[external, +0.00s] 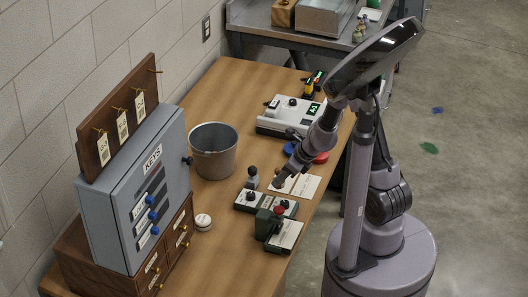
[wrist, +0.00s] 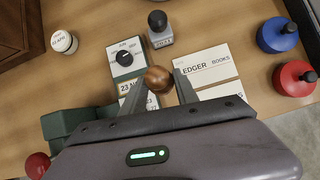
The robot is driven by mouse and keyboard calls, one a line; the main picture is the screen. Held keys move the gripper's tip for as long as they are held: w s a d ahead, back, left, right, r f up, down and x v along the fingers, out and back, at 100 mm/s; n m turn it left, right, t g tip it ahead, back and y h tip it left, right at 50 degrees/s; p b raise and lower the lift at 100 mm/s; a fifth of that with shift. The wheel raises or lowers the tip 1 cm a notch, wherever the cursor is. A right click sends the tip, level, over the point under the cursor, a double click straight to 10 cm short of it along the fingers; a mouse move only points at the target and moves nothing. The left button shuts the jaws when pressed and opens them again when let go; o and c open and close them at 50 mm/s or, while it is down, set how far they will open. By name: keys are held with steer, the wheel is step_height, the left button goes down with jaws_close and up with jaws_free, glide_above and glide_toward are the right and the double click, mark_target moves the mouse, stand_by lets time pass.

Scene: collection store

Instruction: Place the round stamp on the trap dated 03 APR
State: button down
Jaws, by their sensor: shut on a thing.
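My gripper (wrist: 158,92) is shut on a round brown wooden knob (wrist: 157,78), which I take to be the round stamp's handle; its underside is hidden. In the external view my gripper (external: 280,182) hangs over the table beside the white cards. Left of the knob in the wrist view is a grey-green block with a black dial (wrist: 125,57). Below it a label starting "23 A" (wrist: 130,87) is partly covered by my finger. A small round white tub (wrist: 64,42) has a date-like label too small to read surely. I cannot make out a trap dated 03 APR.
White "LEDGER BOOKS" cards (wrist: 210,65) lie right of the knob. A bucket (external: 213,152) and key cabinet (external: 150,190) stand left.

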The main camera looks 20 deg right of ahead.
steer(key=w+a+r+n+g+y+p, duration=0.1)
steer(key=w+a+r+n+p, duration=0.15)
steer(key=a, duration=0.35)
steer(key=w+a+r+n+g+y+p, duration=0.1)
steer(key=a+r+n+p, duration=0.2)
steer(key=a, duration=0.4)
steer(key=n+g+p, duration=0.4)
steer(key=n+p, duration=0.1)
steer(key=n, duration=0.2)
glide_above(198, 221)
steer(key=d, duration=0.3)
steer(key=f+b, duration=0.1)
steer(key=f, duration=0.1)
steer(key=f+b, duration=0.1)
steer(key=f, duration=0.2)
steer(key=f+b, duration=0.1)
steer(key=f, duration=0.2)
steer(key=shift+w+a+f, duration=0.1)
steer(key=shift+w+a, duration=0.1)
steer(key=shift+w, duration=0.05)
steer(key=shift+f+b, duration=0.15)
steer(key=shift+b, duration=0.15)
steer(key=c, duration=0.9)
jaws_free()
